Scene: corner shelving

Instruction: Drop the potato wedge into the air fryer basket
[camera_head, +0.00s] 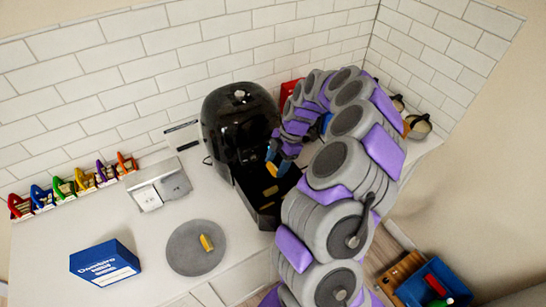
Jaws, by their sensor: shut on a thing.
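The black air fryer (240,120) stands on the white counter against the tiled wall. Its black basket (244,203) is pulled out toward the front and open at the top. My gripper (272,157) reaches over the basket from the right, its blue tips pointing down. It is shut on a small yellow potato wedge (272,169), which shows just below the tips. Another yellow wedge (271,190) appears inside the basket. One more wedge (207,242) lies on a round grey board (190,259) left of the basket. My arm hides the basket's right side.
A blue box (104,263) stands at the front left. Several coloured holders (75,186) line the wall, beside a white-and-grey unit (160,191). Jars (418,126) and a red object (290,92) sit behind my arm. A blue crate (433,287) is on the floor.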

